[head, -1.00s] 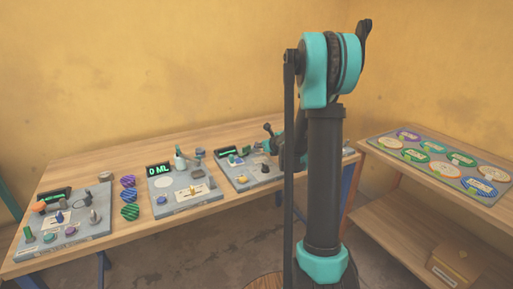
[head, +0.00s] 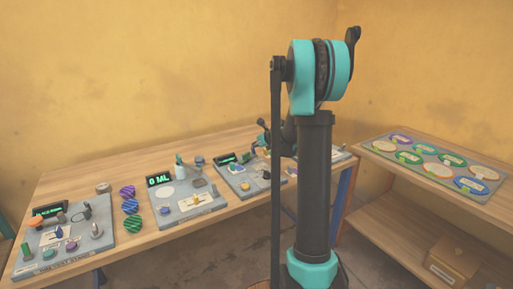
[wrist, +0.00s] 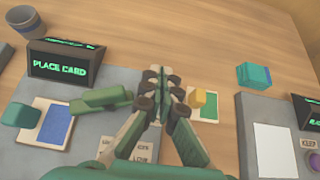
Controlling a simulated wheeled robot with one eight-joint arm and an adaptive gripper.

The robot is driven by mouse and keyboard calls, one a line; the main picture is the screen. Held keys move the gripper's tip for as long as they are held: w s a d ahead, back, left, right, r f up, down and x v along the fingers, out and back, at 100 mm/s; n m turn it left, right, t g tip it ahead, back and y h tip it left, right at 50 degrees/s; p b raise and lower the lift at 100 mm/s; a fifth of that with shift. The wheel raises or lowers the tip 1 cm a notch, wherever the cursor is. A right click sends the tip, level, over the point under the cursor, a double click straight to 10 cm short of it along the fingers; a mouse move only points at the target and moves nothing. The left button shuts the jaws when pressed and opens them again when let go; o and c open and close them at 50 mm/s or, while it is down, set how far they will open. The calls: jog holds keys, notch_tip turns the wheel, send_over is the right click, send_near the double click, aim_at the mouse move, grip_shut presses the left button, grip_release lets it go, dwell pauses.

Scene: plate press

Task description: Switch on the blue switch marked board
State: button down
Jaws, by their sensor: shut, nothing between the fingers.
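In the wrist view my gripper (wrist: 160,82) is shut and empty, above a grey panel (wrist: 85,90) with a PLACE CARD display (wrist: 65,65). A small label below the fingers is partly covered by my gripper. In the head view a small blue upright part (head: 59,233), perhaps a switch, stands on the leftmost panel (head: 30,262). Its marking is too small to read, so I cannot tell whether it is the board switch.
A middle panel (head: 165,216) has a 0 ML display (head: 159,180). A side table (head: 360,148) holds a tray of colored discs (head: 475,165). In the wrist view a grey cup (wrist: 30,20) and a teal block (wrist: 254,75) stand on the wood.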

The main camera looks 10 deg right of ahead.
jog(key=shift+r, duration=0.15)
jog(key=shift+r, duration=0.65)
